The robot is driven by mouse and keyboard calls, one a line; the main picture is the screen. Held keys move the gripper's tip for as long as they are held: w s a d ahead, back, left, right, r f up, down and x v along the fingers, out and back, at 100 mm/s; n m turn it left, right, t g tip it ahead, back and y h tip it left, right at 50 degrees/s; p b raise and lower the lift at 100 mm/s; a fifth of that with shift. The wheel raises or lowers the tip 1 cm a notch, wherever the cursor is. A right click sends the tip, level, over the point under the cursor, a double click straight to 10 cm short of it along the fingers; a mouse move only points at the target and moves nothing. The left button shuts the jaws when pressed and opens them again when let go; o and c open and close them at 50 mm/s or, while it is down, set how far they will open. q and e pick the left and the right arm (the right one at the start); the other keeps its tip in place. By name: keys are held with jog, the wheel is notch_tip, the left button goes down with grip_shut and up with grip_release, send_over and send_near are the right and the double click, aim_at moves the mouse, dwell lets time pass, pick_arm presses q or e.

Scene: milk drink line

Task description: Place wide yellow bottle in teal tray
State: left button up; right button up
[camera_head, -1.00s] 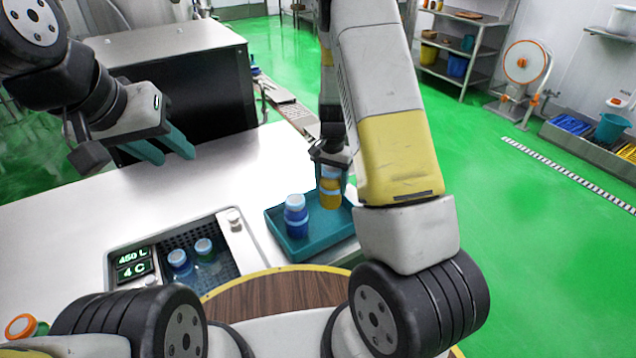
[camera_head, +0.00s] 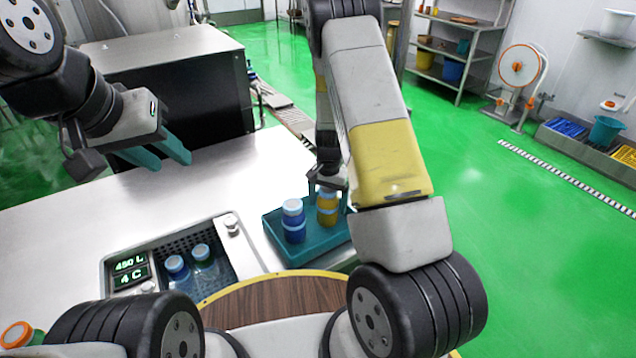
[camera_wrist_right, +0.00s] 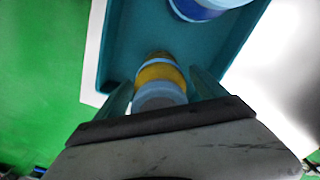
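The yellow bottle (camera_head: 327,213), with a pale blue cap and band, is upright over the right part of the teal tray (camera_head: 274,226). My right gripper (camera_head: 327,190) is around its upper part, fingers on both sides. In the right wrist view the bottle (camera_wrist_right: 160,73) sits between the teal fingers (camera_wrist_right: 160,88), which appear closed against it. The bottle's base is low at the tray floor; I cannot tell whether it touches. A blue bottle (camera_head: 294,228) stands in the tray to its left. My left gripper (camera_head: 167,158) is open and empty above the counter.
An orange-capped container (camera_head: 17,334) is at lower left. The counter (camera_head: 225,185) behind is clear.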

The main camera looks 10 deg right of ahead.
jog(key=shift+r, duration=0.15)
notch_tip(320, 180, up, 12)
jog(key=shift+f, duration=0.1)
jog(key=s+a+r+n+t+y, duration=0.1)
jog(key=s+r, duration=0.3)
jog(key=r, duration=0.7)
jog(key=s+a+r+n+t, duration=0.1)
jog(key=s+r+n+t, duration=0.1)
jog(key=s+r, duration=0.5)
jog(key=s+a+r+n+t+y, duration=0.1)
jog(key=s+r+n+t, duration=0.2)
jog(key=s+r, duration=0.5)
jog(key=s+n, duration=0.1)
jog(key=s, duration=0.4)
jog(key=shift+s, duration=0.3)
